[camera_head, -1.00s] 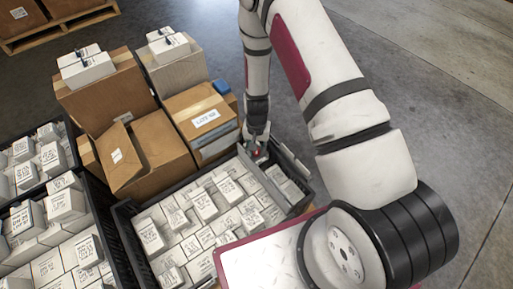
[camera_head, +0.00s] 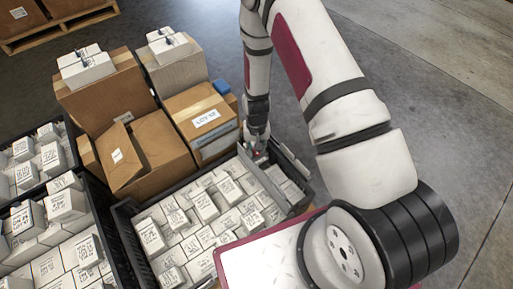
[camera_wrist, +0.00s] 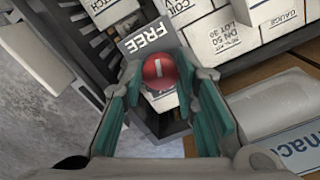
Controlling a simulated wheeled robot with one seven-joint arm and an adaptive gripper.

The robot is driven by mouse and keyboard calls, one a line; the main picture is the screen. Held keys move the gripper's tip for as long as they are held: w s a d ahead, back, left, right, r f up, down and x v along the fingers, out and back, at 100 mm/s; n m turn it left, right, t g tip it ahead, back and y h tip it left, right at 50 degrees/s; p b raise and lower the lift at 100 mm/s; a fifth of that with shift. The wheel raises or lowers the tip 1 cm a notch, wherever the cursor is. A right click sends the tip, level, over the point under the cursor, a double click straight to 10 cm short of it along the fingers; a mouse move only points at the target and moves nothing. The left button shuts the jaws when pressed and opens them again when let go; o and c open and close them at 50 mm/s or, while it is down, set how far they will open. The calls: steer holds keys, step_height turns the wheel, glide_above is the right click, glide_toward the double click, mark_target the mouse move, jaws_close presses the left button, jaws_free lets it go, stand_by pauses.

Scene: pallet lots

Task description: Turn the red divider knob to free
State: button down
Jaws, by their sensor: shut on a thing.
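The red divider knob (camera_wrist: 160,72) is round, with a short white mark on its face. It sits between the two green-padded fingers of my gripper (camera_wrist: 163,88) in the wrist view, and my gripper is shut on it. The mark runs roughly up and down in that view. A grey plate reading FREE (camera_wrist: 146,37) lies just beyond the knob. In the head view my gripper (camera_head: 257,146) is at the far right corner of the black crate (camera_head: 128,222), beside the grey divider (camera_head: 262,180). Only a speck of red shows there.
White labelled boxes (camera_head: 205,205) fill the crate left of the divider. Brown cartons (camera_head: 150,150) stand close behind it, one (camera_head: 203,118) right beside my gripper. Another crate of white boxes (camera_head: 65,240) stands at left. Bare floor (camera_head: 455,170) is at right.

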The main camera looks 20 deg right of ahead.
steer(key=c, duration=1.2)
jaws_free()
steer(key=shift+c, duration=0.2)
step_height(320, 180, up, 12)
steer(key=shift+r, duration=0.1)
